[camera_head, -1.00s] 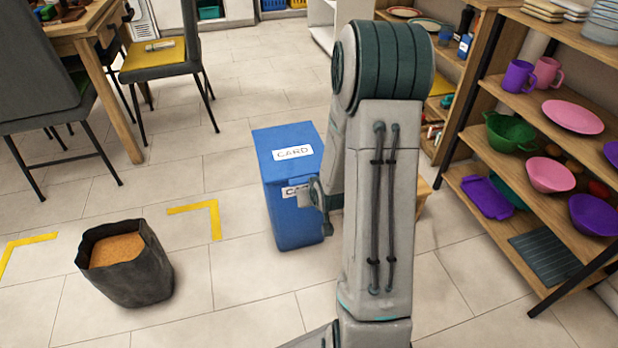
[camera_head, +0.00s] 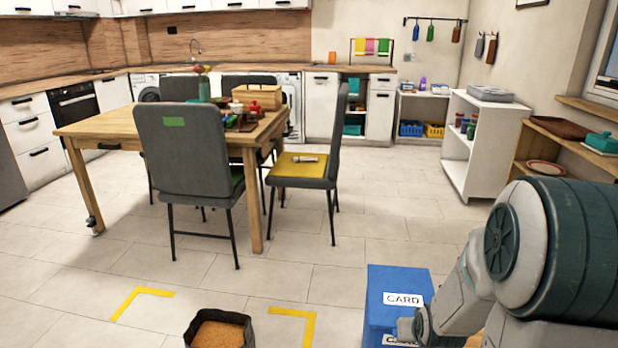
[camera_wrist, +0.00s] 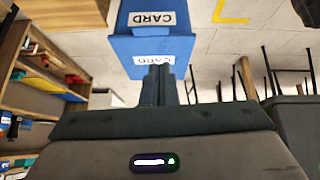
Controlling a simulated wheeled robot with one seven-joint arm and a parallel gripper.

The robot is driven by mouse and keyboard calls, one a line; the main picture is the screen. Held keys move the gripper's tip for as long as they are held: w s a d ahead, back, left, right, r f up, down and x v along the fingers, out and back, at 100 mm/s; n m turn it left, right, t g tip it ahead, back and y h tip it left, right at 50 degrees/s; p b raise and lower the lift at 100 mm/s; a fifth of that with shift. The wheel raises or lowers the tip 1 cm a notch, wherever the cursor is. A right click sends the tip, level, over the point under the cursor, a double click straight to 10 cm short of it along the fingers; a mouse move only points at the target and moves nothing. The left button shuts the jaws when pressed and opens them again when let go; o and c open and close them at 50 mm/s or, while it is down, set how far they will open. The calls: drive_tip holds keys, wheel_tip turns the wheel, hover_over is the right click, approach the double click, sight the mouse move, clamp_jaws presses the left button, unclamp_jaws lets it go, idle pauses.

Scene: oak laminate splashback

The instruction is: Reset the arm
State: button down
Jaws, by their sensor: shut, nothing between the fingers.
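My arm (camera_head: 560,250) fills the lower right of the head view, bent. In the wrist view the two dark fingers of my gripper (camera_wrist: 162,72) lie together, shut and empty. They point toward a blue bin (camera_wrist: 150,48) labelled CARD, overlapping its lower edge in that picture; I cannot tell whether they touch it. In the head view the blue bin (camera_head: 405,284) stands at the bottom, partly hidden by my arm. The fingers are not clear there.
A dark fabric pot (camera_head: 240,319) and yellow floor marks (camera_head: 308,327) lie left of the bin. A wooden table (camera_head: 110,122) with grey chairs (camera_head: 185,150) stands at left. A white shelf (camera_head: 485,138) stands at right. Tiled floor between is clear.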

drive_tip(key=s+a+r+g+p, duration=0.1)
drive_tip(key=s+a+r+p, duration=0.2)
drive_tip(key=r, duration=1)
drive_tip(key=s+a+r+g+p, duration=0.1)
drive_tip(key=s+a+r+p, duration=0.2)
drive_tip(key=s+r+p, duration=0.5)
drive_tip(key=s+a+r+n+g+y+p, duration=0.1)
drive_tip(key=s+a+r+p, duration=0.2)
drive_tip(key=r+p, duration=0.8)
wheel_tip(320, 180, up, 7)
drive_tip(key=shift+s+a+g, duration=0.35)
drive_tip(key=shift+s+g, duration=0.05)
drive_tip(key=shift+s, duration=0.8)
